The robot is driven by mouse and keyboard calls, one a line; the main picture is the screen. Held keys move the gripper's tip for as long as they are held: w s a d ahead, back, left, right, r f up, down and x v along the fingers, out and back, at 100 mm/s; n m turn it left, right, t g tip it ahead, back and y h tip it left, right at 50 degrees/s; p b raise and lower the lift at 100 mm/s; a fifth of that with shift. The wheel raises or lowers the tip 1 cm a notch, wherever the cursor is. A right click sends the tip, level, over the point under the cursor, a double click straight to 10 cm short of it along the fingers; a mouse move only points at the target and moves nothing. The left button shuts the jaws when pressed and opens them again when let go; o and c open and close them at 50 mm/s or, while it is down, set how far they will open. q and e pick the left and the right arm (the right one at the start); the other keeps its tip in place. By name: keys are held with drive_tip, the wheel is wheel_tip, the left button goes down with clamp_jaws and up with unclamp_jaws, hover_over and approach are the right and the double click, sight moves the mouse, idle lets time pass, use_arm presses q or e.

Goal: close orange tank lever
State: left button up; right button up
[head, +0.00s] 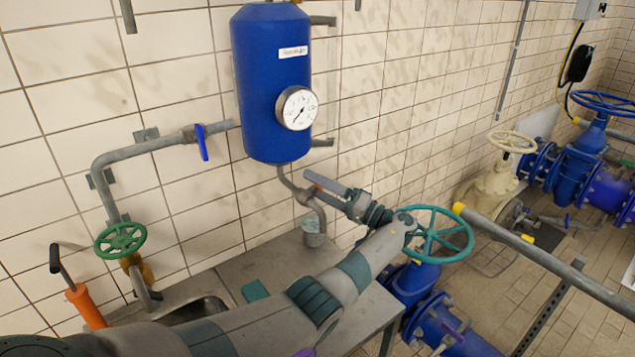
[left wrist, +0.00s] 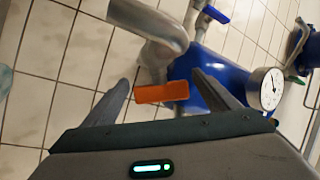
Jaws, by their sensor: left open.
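The blue tank (head: 262,75) hangs on the tiled wall with a round gauge (head: 297,108) on its front. Below it, a grey pipe bends down over a small cup. The orange lever (left wrist: 162,93) shows clearly in the left wrist view, on the pipe fitting under the tank (left wrist: 228,95). My left gripper (head: 318,185) is open at this pipe, with its fingers pointing left. In the left wrist view the lever lies between the two fingers, near their tips, with gaps visible. In the head view the fingers mostly hide the lever. My right gripper is out of view.
A blue lever (head: 201,142) sits on the left wall pipe. A green handwheel (head: 120,241) and a sink (head: 200,308) are lower left. A teal handwheel (head: 436,235) stands close to my left forearm. Large blue valves and pipes fill the right.

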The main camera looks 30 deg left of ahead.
use_arm(q)
drive_tip(key=c, duration=1.1)
drive_tip(key=shift+o, duration=0.2)
drive_tip(key=shift+r+m+t+h+p, duration=0.1)
drive_tip(key=shift+m+t+h+p, duration=0.4)
drive_tip(key=shift+t+p, duration=0.1)
drive_tip(key=shift+m+t+h, duration=0.6)
drive_tip(key=shift+h, duration=0.1)
drive_tip(key=o, duration=1.1)
drive_tip(key=shift+c, duration=0.2)
drive_tip(key=shift+d, duration=0.1)
